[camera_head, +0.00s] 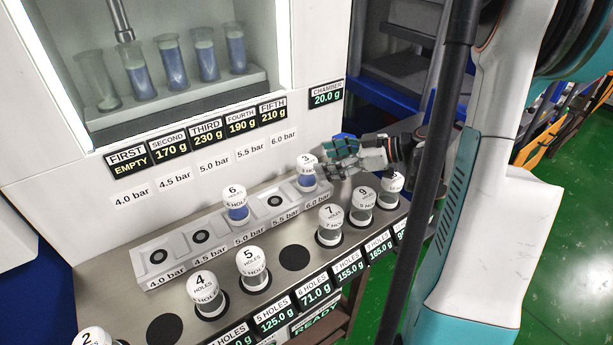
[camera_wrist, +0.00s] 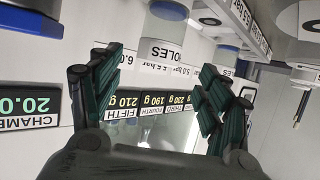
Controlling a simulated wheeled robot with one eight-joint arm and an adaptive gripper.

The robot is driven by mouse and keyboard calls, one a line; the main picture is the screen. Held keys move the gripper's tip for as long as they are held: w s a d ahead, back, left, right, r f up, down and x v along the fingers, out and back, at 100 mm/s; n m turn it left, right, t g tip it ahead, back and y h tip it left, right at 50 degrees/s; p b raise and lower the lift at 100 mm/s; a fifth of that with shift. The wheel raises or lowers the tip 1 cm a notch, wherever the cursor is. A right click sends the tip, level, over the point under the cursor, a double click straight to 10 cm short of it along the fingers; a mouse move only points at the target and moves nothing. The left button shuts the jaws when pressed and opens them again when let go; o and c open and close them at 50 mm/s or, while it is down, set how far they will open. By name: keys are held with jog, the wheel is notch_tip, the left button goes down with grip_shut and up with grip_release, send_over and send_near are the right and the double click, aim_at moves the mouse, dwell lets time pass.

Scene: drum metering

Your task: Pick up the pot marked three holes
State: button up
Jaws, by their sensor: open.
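The pot marked three holes (camera_head: 307,172) is a small clear pot with a white lid and blue contents. It stands upright on the 6.0 bar place of the grey rack (camera_head: 180,258). My gripper (camera_head: 332,160) is open just right of this pot, with its fingers pointing at it. In the wrist view, my gripper (camera_wrist: 156,66) has its two dark fingers spread apart. A pot with a blue band and a HOLES label (camera_wrist: 168,50) shows upside down beyond and between the fingertips, seemingly the same pot. I cannot tell whether a finger touches it.
The six-hole pot (camera_head: 235,202) stands on the rack's 5.0 bar place. Pots marked 4 (camera_head: 205,293), 5 (camera_head: 252,268), 7 (camera_head: 330,223) and 9 (camera_head: 362,205) stand in front. An empty round spot (camera_head: 295,257) lies between them. The white cabinet wall (camera_head: 60,160) rises behind the rack.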

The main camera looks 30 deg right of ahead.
aim_at(312, 161)
jog(key=shift+b+x, duration=1.1)
jog(key=shift+x, duration=2.1)
jog(key=shift+w+d+r, duration=0.1)
jog(key=c, duration=1.3)
